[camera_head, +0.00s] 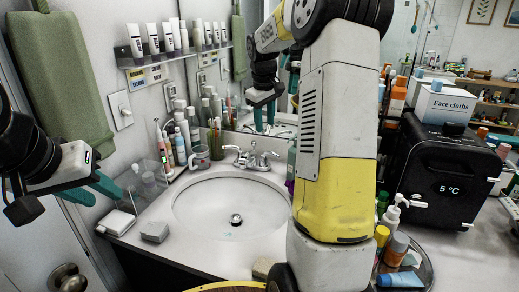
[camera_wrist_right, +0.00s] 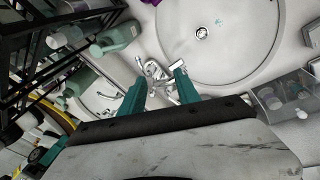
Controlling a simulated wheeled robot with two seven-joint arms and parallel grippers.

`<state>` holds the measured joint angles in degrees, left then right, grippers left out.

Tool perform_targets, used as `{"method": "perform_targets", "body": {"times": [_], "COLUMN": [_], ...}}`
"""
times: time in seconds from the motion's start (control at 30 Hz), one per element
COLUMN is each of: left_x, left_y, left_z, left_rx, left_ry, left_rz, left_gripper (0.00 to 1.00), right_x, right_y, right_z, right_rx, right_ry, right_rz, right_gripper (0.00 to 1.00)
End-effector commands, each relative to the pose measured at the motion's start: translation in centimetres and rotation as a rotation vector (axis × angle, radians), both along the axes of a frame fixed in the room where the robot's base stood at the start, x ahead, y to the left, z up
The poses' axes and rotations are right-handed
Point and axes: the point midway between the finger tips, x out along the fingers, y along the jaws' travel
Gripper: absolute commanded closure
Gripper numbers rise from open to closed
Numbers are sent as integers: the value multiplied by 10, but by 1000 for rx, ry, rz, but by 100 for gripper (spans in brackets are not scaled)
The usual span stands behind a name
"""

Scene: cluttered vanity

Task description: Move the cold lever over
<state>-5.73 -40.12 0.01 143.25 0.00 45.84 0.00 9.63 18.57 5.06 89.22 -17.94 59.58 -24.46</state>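The chrome faucet (camera_head: 250,158) stands at the back rim of the sink, with a left lever (camera_head: 232,148) and a right lever (camera_head: 270,154) beside its spout. No hot or cold marking is readable. My right gripper (camera_head: 264,127) is above and behind the faucet, its teal fingers apart and empty. In the right wrist view the faucet (camera_wrist_right: 155,70) shows beyond and between the spread fingertips (camera_wrist_right: 158,82); contact with a lever cannot be told. My left gripper (camera_head: 101,197) is at the left, away from the faucet, its teal fingers apart and empty.
The white sink basin (camera_head: 232,205) is empty. A mug (camera_head: 199,158) and bottles (camera_head: 180,140) stand left of the faucet. A soap dispenser (camera_head: 392,212) and tray of bottles stand at right, near a black box (camera_head: 440,175). The mirror lies close behind the faucet.

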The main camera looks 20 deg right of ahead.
Motion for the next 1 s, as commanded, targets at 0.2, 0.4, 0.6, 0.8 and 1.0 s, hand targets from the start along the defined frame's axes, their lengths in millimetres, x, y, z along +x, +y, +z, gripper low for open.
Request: {"method": "perform_targets", "body": {"times": [0.2,0.4,0.6,0.8,1.0], "left_x": [0,0,0,0,0], "left_y": [0,0,0,0,0], "left_z": [0,0,0,0,0], "left_rx": [0,0,0,0,0], "left_ry": [0,0,0,0,0], "left_rz": [0,0,0,0,0], "left_gripper": [64,64,64,64,64], "right_x": [51,67,70,73,75], "right_y": [-42,-59,-64,-69,-73], "right_z": [-62,-88,-110,-142,-162], "right_rx": [-49,-67,-68,-69,-68], "right_ry": [91,126,132,130,129], "right_rz": [57,80,83,84,82], "right_gripper": [61,61,61,61,61]}}
